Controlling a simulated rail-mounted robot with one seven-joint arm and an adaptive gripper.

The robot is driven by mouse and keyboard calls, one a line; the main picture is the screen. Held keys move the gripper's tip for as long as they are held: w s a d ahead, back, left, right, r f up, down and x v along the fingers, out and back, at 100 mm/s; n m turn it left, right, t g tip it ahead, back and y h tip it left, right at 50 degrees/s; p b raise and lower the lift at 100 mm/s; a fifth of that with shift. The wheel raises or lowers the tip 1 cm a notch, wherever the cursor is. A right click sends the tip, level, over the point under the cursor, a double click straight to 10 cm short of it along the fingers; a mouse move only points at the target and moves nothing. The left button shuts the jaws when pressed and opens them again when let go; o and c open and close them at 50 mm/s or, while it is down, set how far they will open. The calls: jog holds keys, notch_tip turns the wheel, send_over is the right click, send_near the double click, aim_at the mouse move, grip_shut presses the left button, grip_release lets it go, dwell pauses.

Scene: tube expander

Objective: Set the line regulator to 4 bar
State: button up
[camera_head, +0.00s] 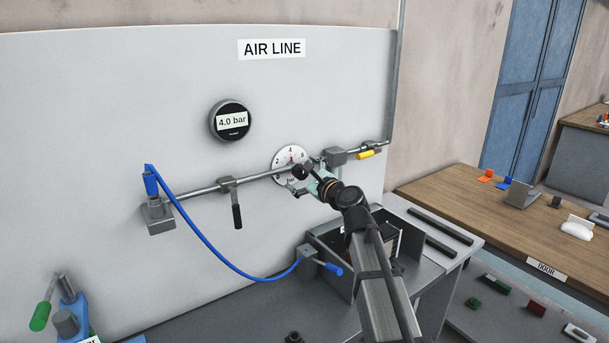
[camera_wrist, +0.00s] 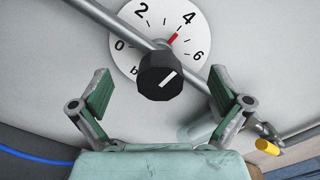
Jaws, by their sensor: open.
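The line regulator is a black knob (camera_wrist: 160,76) in front of a round white dial (camera_wrist: 125,58) numbered 0, 2, 4 and 6. In the head view the dial (camera_head: 281,160) is partly hidden by my gripper (camera_head: 306,176). A round gauge (camera_head: 231,120) up and left of it reads 4.0 bar. In the wrist view my gripper (camera_wrist: 158,82) is open, with one green-padded finger on each side of the knob and visible gaps between.
A grey pipe (camera_head: 200,188) runs along the white AIR LINE panel (camera_head: 90,120), passing the dial. A black-handled valve (camera_head: 236,212) hangs left of the knob, and a yellow-handled one (camera_head: 367,154) is to the right. A blue hose (camera_head: 205,240) loops below the pipe.

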jog(key=v, duration=0.6)
jog(key=shift+s+d+p, duration=0.15)
jog(key=shift+s+p, duration=0.1)
jog(key=shift+p, duration=0.05)
